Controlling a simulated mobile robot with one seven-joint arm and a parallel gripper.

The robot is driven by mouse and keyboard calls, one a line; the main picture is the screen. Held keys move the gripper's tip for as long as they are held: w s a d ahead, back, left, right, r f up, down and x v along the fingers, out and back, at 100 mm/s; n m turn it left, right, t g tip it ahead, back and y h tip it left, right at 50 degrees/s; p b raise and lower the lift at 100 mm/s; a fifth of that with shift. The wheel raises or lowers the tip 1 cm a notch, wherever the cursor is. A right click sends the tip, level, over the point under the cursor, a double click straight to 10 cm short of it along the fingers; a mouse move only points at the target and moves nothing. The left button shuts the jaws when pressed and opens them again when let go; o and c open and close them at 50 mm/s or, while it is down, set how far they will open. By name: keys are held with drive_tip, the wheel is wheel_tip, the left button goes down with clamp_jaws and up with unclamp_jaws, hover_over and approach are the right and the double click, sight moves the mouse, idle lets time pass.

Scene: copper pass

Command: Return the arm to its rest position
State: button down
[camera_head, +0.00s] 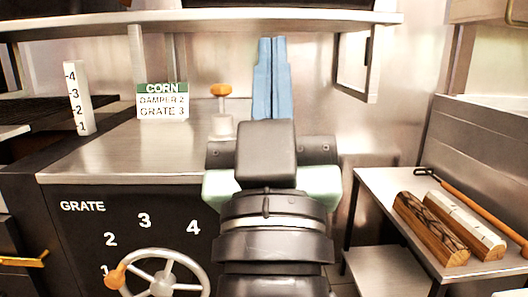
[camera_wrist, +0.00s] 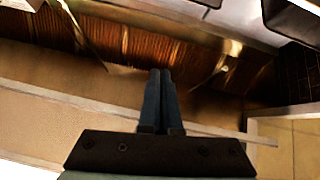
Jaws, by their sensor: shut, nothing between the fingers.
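My arm stands in the lower middle of the head view, its dark links in front of the stove. My gripper (camera_head: 271,45) points up and away, with its two long blue fingers side by side and no gap showing. In the wrist view my gripper (camera_wrist: 160,73) has its fingers together with nothing between them. The fingers reach up near the shelf in the head view. My arm hides part of the counter and the stove's right side.
A metal shelf (camera_head: 200,21) spans the top. The steel counter (camera_head: 90,160) holds a sign (camera_head: 162,102), a numbered white post (camera_head: 78,98) and an orange-topped knob (camera_head: 221,91). A handwheel (camera_head: 160,278) is below. Logs (camera_head: 430,228) and a poker (camera_head: 470,200) lie on the right-hand table (camera_head: 375,185).

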drive_tip(key=s+r+m+t+p, duration=0.1)
drive_tip(key=s+r+p, duration=0.35)
drive_tip(key=r, duration=0.45)
wheel_tip(320, 180, up, 35)
drive_tip(key=p, duration=3.4)
drive_tip(key=shift+s+a, duration=0.2)
drive_tip(key=shift+a, duration=0.2)
